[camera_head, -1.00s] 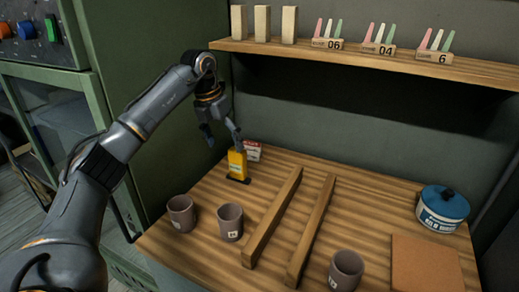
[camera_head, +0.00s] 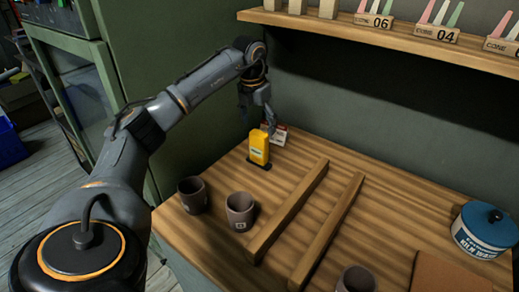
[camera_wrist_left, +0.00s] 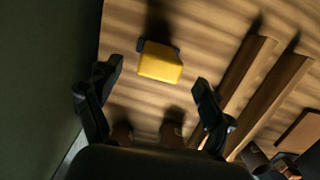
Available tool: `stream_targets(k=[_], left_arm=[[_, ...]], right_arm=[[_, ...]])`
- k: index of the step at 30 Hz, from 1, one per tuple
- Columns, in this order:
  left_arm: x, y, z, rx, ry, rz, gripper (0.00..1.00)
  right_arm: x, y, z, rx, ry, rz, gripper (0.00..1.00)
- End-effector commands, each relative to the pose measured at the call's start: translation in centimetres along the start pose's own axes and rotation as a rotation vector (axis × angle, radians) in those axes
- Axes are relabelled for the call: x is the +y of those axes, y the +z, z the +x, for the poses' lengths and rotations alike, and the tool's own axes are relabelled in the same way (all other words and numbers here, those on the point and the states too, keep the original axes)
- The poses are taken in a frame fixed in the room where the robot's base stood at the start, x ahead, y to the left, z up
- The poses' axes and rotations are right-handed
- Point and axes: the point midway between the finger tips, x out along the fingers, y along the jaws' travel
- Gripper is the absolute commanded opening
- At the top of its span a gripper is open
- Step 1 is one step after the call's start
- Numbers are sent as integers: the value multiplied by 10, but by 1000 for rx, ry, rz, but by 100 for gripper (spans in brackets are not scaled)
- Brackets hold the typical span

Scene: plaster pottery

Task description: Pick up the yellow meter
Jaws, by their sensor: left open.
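The yellow meter (camera_head: 259,147) stands upright on a small dark base at the back left of the wooden table. In the left wrist view the meter (camera_wrist_left: 160,63) is seen from above, just beyond and between the two spread fingers. My left gripper (camera_head: 257,118) is above and close to the meter in the head view, with its fingers apart. In the left wrist view the left gripper (camera_wrist_left: 150,90) is open with nothing between its fingertips. My right gripper is not in view.
Two wooden bars (camera_head: 290,210) (camera_head: 328,232) lie to the right. A shelf (camera_head: 390,35) runs above. A blue-lidded tin (camera_head: 484,232) is at right.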

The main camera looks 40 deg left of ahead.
Motion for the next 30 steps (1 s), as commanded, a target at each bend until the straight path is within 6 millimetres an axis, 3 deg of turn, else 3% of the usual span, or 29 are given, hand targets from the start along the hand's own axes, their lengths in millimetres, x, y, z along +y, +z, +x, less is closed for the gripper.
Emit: stream_targets(k=[4, 12, 20, 23, 30], left_arm=[[0, -3, 13, 4, 1, 0, 81], [-2, -5, 49, 2, 0, 0, 81], [-2, -5, 53, 0, 0, 0, 81], [-2, -5, 53, 0, 0, 0, 65], [-2, -5, 53, 0, 0, 0, 16]], right_arm=[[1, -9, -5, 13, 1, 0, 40], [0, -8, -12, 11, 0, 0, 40], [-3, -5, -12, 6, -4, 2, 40], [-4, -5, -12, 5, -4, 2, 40], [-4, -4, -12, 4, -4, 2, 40]])
